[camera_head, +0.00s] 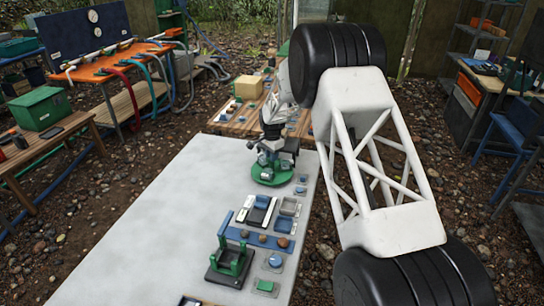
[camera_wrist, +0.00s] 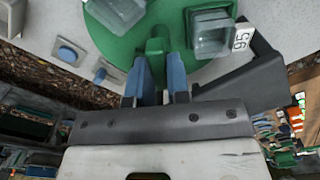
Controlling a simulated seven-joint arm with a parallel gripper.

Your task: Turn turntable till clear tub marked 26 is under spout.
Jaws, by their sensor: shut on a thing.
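The green turntable (camera_head: 268,179) stands on the pale table, and its disc (camera_wrist: 112,38) fills the top of the wrist view. My gripper (camera_wrist: 157,75) has its blue fingers on either side of an upright green peg (camera_wrist: 155,47) at the disc's edge and is shut on it. A clear tub (camera_wrist: 212,38) sits on the disc right of the peg. Another clear tub (camera_wrist: 118,10) is at the upper left. A white number tag (camera_wrist: 242,40) by the right tub is turned; I cannot read it surely. A dark angular part (camera_wrist: 245,78) is close right; I cannot tell whether it is the spout.
On the pale table (camera_head: 150,215), a green-and-black stand (camera_head: 230,262), a blue strip (camera_head: 258,239) and small trays lie in front of the turntable. The table's left side is clear. In the wrist view, a blue knob (camera_wrist: 67,54) is left of the disc.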

